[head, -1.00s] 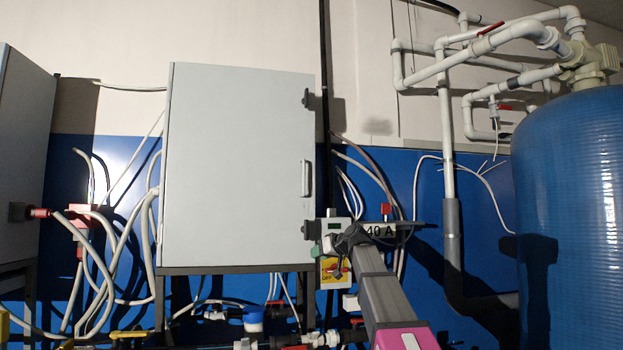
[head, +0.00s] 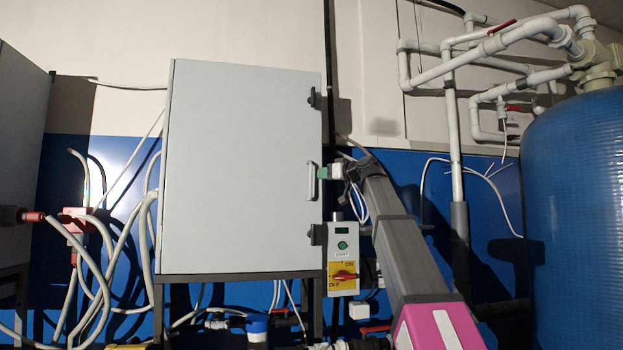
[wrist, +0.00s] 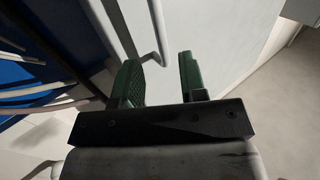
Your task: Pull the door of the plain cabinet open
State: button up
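The plain cabinet (head: 240,165) is a light grey box on a dark stand, and its door looks shut. A pale bar handle (head: 312,181) is on the door's right side, between two dark fittings on that edge. My gripper (head: 321,173) is at the handle, reaching in from the right. In the wrist view, the green fingers (wrist: 162,80) are open with a gap between them. The handle (wrist: 158,30) shows ahead, its bent end lined up with that gap. I cannot tell whether the bar lies between the fingertips. The door face (wrist: 215,40) is close beside the right finger.
A switch box (head: 343,250) with a yellow plate and red knob is below my gripper. Cables and white pipes (head: 452,120) run along the wall. A large blue tank (head: 575,200) stands at the right. Another grey cabinet (head: 20,120) is at the left edge.

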send_over(311, 194)
jog(key=shift+w, duration=0.35)
grip_shut()
